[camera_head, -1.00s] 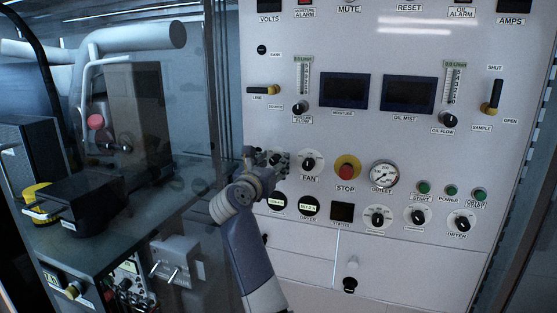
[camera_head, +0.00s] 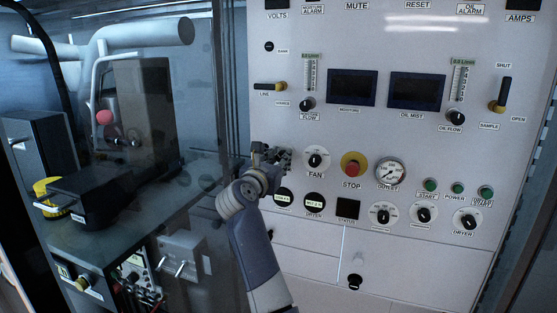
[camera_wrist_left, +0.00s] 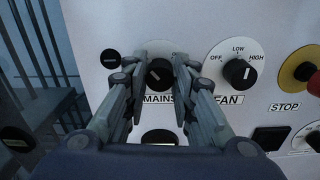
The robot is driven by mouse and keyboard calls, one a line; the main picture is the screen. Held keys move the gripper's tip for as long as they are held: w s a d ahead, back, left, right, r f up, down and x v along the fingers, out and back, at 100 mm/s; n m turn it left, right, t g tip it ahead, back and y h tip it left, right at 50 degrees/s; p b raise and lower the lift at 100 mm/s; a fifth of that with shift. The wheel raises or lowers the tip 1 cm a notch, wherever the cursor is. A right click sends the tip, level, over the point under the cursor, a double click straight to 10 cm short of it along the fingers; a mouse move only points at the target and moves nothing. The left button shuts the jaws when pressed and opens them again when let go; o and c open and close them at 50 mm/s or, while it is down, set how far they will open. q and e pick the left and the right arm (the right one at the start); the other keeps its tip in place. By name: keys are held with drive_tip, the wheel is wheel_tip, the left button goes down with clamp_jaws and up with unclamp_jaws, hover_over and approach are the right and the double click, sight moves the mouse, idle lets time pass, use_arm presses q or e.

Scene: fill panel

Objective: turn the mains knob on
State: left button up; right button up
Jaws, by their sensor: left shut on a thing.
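The mains knob (camera_wrist_left: 158,72) is a round black knob on a white dial above the "MAINS" label in the left wrist view. My left gripper (camera_wrist_left: 160,68) has one finger on each side of it and is shut on it. The knob's pointer looks tilted toward the upper left. In the head view my left gripper (camera_head: 270,155) covers the mains knob at the panel's left side, left of the fan knob (camera_head: 316,159). My right gripper is not in view.
The red and yellow stop button (camera_head: 353,167) and the outlet gauge (camera_head: 390,172) are right of the fan knob. A glass pane (camera_head: 195,130) stands left of the panel, near my left arm. Two round meters (camera_head: 298,201) sit below my gripper.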

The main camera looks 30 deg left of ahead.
use_arm(q)
drive_tip(key=m, duration=0.7)
drive_tip(key=shift+d+m, duration=0.1)
drive_tip(key=shift+m, duration=0.3)
drive_tip(key=m, duration=0.5)
drive_tip(key=shift+m, duration=2.1)
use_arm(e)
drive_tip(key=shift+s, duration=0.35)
use_arm(q)
drive_tip(key=o, duration=1.1)
drive_tip(key=shift+c, duration=0.2)
drive_tip(key=shift+w+f, duration=0.15)
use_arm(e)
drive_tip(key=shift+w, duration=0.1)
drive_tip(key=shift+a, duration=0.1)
